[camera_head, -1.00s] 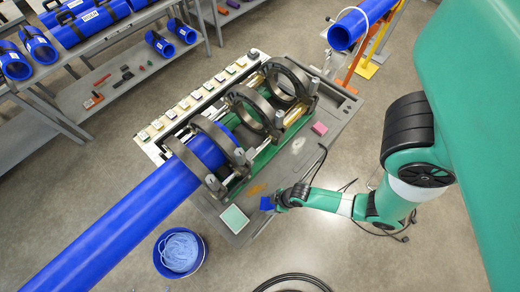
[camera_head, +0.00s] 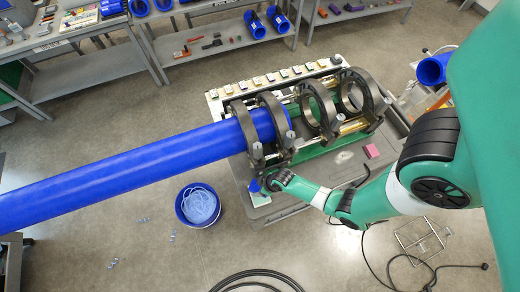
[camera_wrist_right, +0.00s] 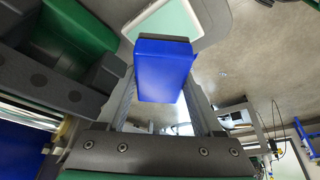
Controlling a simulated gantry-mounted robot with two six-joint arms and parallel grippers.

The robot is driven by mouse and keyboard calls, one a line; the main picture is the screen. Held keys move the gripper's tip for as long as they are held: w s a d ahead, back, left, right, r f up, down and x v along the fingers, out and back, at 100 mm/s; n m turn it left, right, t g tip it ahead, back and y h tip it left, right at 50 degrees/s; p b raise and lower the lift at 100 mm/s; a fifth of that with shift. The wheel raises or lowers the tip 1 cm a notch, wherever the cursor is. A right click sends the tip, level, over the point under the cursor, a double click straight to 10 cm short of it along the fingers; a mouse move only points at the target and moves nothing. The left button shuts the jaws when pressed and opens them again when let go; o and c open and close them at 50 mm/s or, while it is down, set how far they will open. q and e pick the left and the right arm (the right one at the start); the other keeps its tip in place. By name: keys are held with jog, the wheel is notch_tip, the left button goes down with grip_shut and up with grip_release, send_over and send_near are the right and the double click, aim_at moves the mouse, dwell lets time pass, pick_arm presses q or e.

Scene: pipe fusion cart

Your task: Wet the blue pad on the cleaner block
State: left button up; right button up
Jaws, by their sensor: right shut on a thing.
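My right gripper (camera_head: 267,184) is shut on the cleaner block, at the near left edge of the cart. In the right wrist view, its blue pad (camera_wrist_right: 165,72) shows large between the two fingers, with a dark grey strip along one edge. A shallow tray (camera_wrist_right: 196,22) with a pale green inside and white rim shows behind and beyond the block. The tray is mostly covered by the gripper in the head view (camera_head: 260,198). I cannot tell whether the pad touches the tray. My left gripper is not in view.
The fusion machine's dark ring clamps (camera_head: 319,112) stand just behind the gripper, with a long blue pipe (camera_head: 130,173) running left. A pink block (camera_head: 371,151) lies on the cart. A blue bucket (camera_head: 198,204) with rope and coiled black hose (camera_head: 255,281) are on the floor.

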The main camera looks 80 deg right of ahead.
jog(key=shift+f+b, duration=2.25)
jog(key=shift+f, duration=0.4)
jog(key=shift+f+b, duration=0.4)
jog(key=shift+f, duration=0.2)
jog(key=shift+r, duration=0.1)
notch_tip(320, 180, up, 7)
jog(key=p, duration=0.7)
jog(key=shift+r, duration=0.1)
